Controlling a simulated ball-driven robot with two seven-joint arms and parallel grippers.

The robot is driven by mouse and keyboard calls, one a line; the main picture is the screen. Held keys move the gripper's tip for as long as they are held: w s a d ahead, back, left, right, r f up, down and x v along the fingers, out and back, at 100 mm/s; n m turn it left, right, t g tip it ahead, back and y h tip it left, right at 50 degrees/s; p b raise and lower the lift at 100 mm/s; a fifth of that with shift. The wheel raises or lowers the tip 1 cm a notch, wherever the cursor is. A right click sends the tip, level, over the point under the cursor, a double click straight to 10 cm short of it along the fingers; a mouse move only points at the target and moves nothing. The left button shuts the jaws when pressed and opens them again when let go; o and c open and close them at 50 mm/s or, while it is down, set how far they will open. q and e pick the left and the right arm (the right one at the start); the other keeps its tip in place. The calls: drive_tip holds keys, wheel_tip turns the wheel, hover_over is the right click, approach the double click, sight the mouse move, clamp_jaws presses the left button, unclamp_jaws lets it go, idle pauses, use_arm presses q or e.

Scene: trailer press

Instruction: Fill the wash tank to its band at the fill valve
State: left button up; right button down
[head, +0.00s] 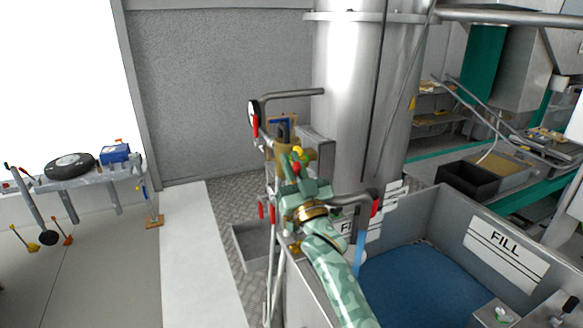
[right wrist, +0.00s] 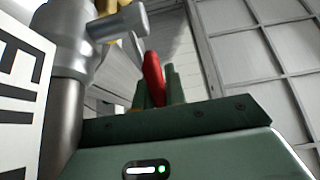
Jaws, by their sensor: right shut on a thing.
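The grey wash tank (head: 450,212) stands at the lower right, with a FILL label (head: 505,250) on its inner wall and blue water (head: 415,290) in it. I cannot make out its band. A grey pipe (head: 347,200) with a dark, red-marked end reaches over the tank's left side. Below it hangs a light blue vertical strip (head: 360,252); I cannot tell if it is running water. My right gripper (head: 297,168) is left of the pipe. In the right wrist view, its green fingers (right wrist: 155,90) are shut on a red handle (right wrist: 153,76). My left gripper is out of view.
A tall steel cylinder (head: 345,90) rises behind the valve pipes. Another bent pipe (head: 290,94) with a gauge and red handle stands behind my right gripper. A black bin (head: 466,182) sits on the green bench at right. A pale floor strip (head: 195,255) at left is clear.

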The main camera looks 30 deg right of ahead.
drive_tip(key=shift+f, duration=0.1)
drive_tip(key=c, duration=1.4)
unclamp_jaws()
drive_tip(key=shift+c, duration=0.2)
drive_tip(key=b+v, duration=0.3)
drive_tip(key=v, duration=1.3)
drive_tip(key=shift+s+a, duration=0.1)
drive_tip(key=shift+s, duration=0.05)
